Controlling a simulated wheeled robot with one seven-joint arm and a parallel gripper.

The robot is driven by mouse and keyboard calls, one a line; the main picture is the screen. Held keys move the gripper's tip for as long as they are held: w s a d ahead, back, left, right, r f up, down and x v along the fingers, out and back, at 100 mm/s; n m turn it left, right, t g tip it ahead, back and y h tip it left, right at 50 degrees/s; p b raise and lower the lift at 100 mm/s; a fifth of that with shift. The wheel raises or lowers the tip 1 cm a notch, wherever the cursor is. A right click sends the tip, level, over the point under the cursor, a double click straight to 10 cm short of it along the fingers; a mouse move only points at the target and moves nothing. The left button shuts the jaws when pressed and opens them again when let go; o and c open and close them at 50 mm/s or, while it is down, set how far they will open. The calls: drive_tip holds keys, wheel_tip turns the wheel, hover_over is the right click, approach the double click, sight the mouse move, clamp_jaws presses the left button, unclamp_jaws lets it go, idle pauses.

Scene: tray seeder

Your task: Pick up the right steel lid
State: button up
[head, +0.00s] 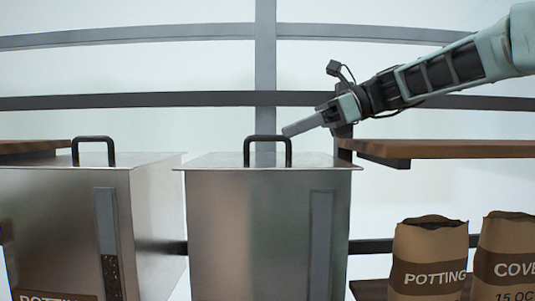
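The right steel lid (215,161) lies flat on top of a steel bin (250,230) in the middle of the head view. Its black bar handle (267,139) stands up from the lid. No contact with the handle shows. The fingers overlap in this side view, so their opening is hidden. A second steel lid (130,159) with a black handle (93,148) sits on the left bin (155,220).
A wooden shelf (450,149) stands at the right, below my arm. Brown paper bags (428,255) (507,255) stand on a lower shelf. Grey frame bars (150,99) run behind the bins. A narrow gap separates the two bins.

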sight(268, 139)
drive_tip(key=p+x, duration=0.3)
drive_tip(key=x, duration=0.2)
drive_tip(key=shift+s+a+r, duration=0.1)
drive_tip(key=shift+a+r, duration=0.1)
drive_tip(key=shift+a+f, duration=0.3)
drive_tip(key=shift+a, duration=0.05)
clamp_jaws()
